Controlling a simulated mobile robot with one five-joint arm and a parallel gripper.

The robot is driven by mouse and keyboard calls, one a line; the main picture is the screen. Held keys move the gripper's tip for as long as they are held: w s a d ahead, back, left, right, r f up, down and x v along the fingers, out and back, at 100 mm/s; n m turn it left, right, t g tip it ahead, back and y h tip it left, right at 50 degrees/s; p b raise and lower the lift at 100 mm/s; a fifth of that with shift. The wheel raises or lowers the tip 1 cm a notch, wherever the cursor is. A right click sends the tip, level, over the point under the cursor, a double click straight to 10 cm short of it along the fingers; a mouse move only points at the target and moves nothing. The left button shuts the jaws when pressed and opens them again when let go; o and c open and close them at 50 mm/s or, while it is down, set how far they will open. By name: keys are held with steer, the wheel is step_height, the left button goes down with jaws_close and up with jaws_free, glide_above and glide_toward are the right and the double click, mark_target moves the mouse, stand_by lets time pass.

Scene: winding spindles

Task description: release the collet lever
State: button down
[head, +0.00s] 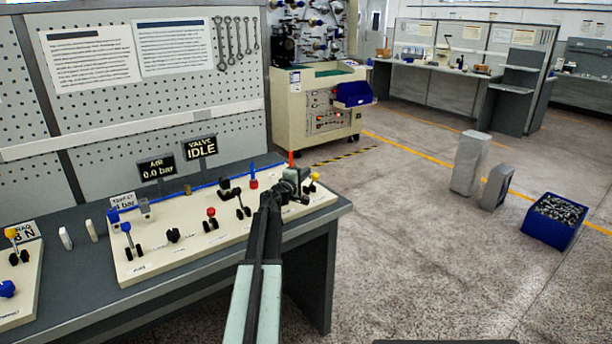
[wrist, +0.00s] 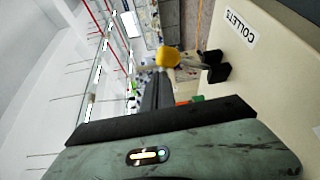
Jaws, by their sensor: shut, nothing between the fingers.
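Signs read "AIR 0.0 bar" (head: 157,168) and "VALVE IDLE" (head: 201,147).

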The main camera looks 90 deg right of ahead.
steer(key=w+a+b, duration=0.1)
steer(key=w+a, duration=0.2)
steer(key=w+a+f+b, duration=0.1)
steer(key=w+a, duration=0.2)
steer(key=a, duration=0.1)
steer(key=shift+w+f, duration=0.2)
steer(key=shift+r, duration=0.1)
